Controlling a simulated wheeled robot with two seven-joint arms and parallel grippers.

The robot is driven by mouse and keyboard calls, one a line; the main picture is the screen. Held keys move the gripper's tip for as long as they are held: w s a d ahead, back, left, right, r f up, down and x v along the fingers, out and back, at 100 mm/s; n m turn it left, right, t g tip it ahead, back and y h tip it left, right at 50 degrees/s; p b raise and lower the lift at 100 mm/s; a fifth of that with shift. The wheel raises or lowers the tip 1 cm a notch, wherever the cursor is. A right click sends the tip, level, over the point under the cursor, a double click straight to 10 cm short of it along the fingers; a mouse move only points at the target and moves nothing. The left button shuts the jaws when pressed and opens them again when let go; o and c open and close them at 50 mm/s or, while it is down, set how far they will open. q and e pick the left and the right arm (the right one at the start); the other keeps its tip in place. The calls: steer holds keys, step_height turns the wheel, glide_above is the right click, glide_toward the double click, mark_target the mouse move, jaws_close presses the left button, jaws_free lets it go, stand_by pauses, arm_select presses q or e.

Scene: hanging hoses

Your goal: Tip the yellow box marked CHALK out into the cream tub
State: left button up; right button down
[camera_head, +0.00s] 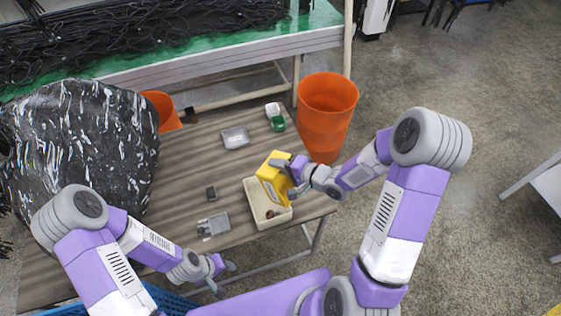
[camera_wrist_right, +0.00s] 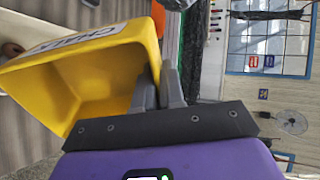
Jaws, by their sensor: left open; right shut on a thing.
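The yellow box marked CHALK (camera_head: 273,165) is held tilted over the cream tub (camera_head: 250,190) in the head view. My right gripper (camera_head: 296,177) is shut on the box's wall. The right wrist view shows the box (camera_wrist_right: 98,82) with its CHALK label and open inside; no contents show there. The fingers of my right gripper (camera_wrist_right: 158,88) pinch its edge. The tub stands on the slatted table and has a small brown item (camera_head: 271,212) inside. The box hides part of the tub's inside. My left gripper (camera_head: 224,275) is open and empty near the table's front edge.
On the table (camera_head: 185,165) are a clear lidded container (camera_head: 235,138), a green and white item (camera_head: 275,117), a small dark item (camera_head: 211,193) and a grey item (camera_head: 213,226). A black bag (camera_head: 80,150) fills the left. An orange bin (camera_head: 326,115) stands behind the right arm.

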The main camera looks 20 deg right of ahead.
mark_target(266, 161)
steer(key=shift+w+a+r+g+h+p, duration=0.4)
steer(key=shift+r+g+p, duration=0.15)
steer(key=shift+p, duration=0.7)
steer(key=shift+w+a+r+g+h+p, duration=0.3)
steer(key=shift+r+g+h+p, duration=0.2)
steer(key=shift+p, duration=0.75)
steer(key=g+p, duration=0.1)
steer(key=p, duration=0.1)
steer(key=w+a+g+h+p, duration=0.1)
steer(key=p, duration=0.1)
steer(key=shift+w+a+f+g+h, duration=0.1)
steer(key=shift+w+f+g+h, duration=0.2)
steer(key=shift+f, duration=0.1)
steer(key=shift+w+a+f+h, duration=0.1)
steer(key=shift+w+f+h, duration=0.15)
steer(key=shift+f+h, duration=0.1)
steer(key=shift+w+a+f+g+h+b, duration=0.15)
steer(key=shift+w+a+f+g+h, duration=0.15)
steer(key=shift+w+a+g+h, duration=0.45)
steer(key=shift+w+a+f+g+h+b, duration=0.2)
steer(key=shift+w+f+g+h, duration=0.2)
steer(key=shift+g+h, duration=0.65)
steer(key=shift+w+a+f+g+h+b, duration=0.1)
steer(key=shift+w+a+f+g+h, duration=0.3)
steer(key=shift+g, duration=0.85)
steer(key=shift+w+a+r, duration=0.15)
steer(key=shift+w, duration=0.05)
